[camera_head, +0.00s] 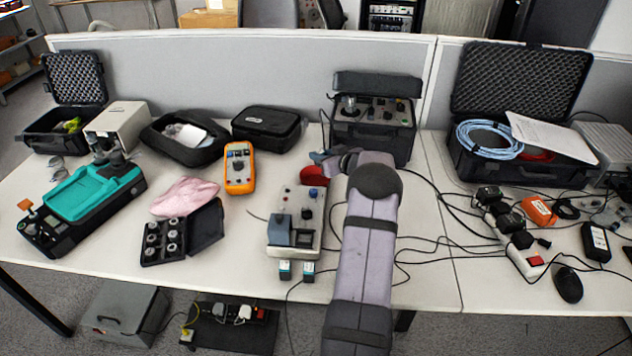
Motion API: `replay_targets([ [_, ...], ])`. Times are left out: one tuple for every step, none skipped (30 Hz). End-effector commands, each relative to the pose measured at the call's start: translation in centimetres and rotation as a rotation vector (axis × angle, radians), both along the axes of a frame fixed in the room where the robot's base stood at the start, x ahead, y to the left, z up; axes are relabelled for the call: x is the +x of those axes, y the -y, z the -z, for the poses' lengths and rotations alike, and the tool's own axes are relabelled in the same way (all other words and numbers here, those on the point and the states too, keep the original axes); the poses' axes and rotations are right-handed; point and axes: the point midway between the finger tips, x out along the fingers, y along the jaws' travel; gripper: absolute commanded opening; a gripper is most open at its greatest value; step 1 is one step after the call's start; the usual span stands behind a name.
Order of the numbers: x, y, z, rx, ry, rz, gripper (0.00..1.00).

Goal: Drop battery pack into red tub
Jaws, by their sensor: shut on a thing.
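The red tub (314,178) is on the table just left of my arm's dark wrist joint, behind the small beige test device. Only part of it shows as a round red patch. My gripper (322,159) is small and partly hidden by my own arm. It is at the tub's upper edge in the picture, seemingly above it. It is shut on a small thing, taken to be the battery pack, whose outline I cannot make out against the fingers. I cannot tell the height between gripper and tub.
The beige test device (297,222) stands in front of the tub. An orange multimeter (239,168) is left of it. An open black instrument case (372,133) stands behind. Black cables (425,240) lie right of my arm. A partition (230,75) closes the back.

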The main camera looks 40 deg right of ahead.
Motion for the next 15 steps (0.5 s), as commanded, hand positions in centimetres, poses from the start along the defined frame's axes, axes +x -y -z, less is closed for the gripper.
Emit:
replay_targets([
  [0.0,0.0,0.8,0.0,0.0,0.0,0.0],
  [0.0,0.0,1.1,0.0,0.0,0.0,0.0],
  [0.0,0.0,1.5,-0.001,0.0,0.0,0.0],
  [0.0,0.0,1.7,-0.001,0.0,0.0,0.0],
  [0.0,0.0,2.0,-0.001,0.001,0.0,0.0],
  [0.0,0.0,2.4,-0.001,0.001,0.0,0.0],
  [0.0,0.0,2.7,0.0,0.001,0.0,0.0],
  [0.0,0.0,3.0,0.0,0.001,0.0,0.0],
  [0.0,0.0,3.3,0.0,0.001,0.0,0.0],
  [0.0,0.0,3.6,0.0,0.001,0.0,0.0],
  [0.0,0.0,3.8,0.0,0.001,0.0,0.0],
  [0.0,0.0,4.1,0.0,0.001,0.0,0.0],
  [0.0,0.0,4.3,0.0,0.001,0.0,0.0],
  [0.0,0.0,4.4,0.0,0.001,0.0,0.0],
  [0.0,0.0,4.6,0.001,0.001,0.0,0.0],
])
